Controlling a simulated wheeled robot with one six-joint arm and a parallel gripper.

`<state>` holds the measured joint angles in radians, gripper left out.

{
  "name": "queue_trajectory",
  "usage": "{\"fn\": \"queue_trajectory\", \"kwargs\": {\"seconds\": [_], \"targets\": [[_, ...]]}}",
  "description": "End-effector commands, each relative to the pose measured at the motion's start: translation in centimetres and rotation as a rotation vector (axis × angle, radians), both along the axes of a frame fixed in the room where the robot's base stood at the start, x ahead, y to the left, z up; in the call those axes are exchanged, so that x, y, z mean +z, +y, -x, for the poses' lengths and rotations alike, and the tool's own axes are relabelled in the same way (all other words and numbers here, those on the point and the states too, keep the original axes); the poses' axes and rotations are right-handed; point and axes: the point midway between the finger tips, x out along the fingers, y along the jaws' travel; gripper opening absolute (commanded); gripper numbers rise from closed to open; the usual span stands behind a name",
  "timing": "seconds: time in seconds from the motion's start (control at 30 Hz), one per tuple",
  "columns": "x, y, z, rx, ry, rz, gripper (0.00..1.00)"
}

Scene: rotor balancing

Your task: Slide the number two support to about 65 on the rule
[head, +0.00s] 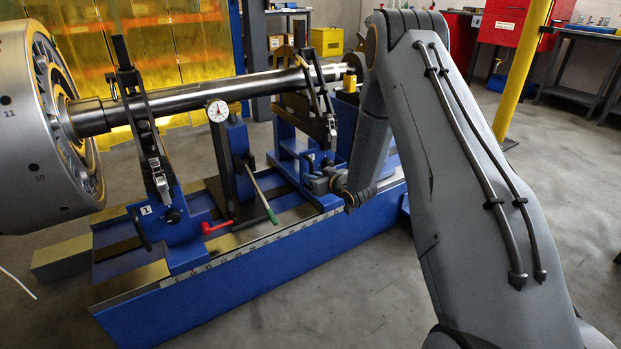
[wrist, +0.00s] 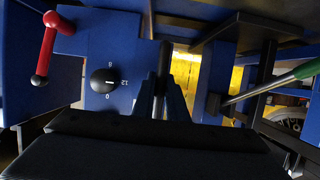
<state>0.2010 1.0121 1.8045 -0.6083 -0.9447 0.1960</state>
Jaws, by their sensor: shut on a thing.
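The number two support (head: 283,152) is a blue stand on the right part of the bed, with a dark clamp frame around the shaft (head: 215,93). My gripper (head: 322,184) is low at its front. In the wrist view my gripper (wrist: 162,98) is shut on a dark upright bar (wrist: 164,62), apparently the support's handle. A black knob (wrist: 104,80) and a red-handled lever (wrist: 50,35) show left of the fingers. The rule (head: 235,254) runs along the bed's front edge; its figures are too small to read, and the support's reading cannot be told.
The number one support (head: 178,228) stands at the left, beside the large rotor (head: 35,130). Between the supports are a dial gauge (head: 218,111) on a blue post, a red handle (head: 217,227) and a green-handled rod (head: 264,197). The shaft passes overhead.

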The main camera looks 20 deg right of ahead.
Motion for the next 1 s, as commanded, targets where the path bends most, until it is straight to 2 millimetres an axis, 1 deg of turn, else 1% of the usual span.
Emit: {"fn": "queue_trajectory", "kwargs": {"seconds": [0.03,0.73,0.77,0.9,0.93,1.0], "targets": [[0.13,-0.40,-0.17,-0.006,-0.003,-0.001,0.00],[0.16,-1.23,-0.45,-0.006,-0.003,0.001,0.00],[0.16,-1.20,-0.45,-0.006,-0.003,0.001,0.17],[0.11,-1.05,-0.39,-0.003,-0.002,0.000,0.41],[0.10,-0.98,-0.39,-0.002,-0.002,0.000,0.44],[0.07,-0.86,-0.37,0.000,-0.002,0.000,0.44]]}}
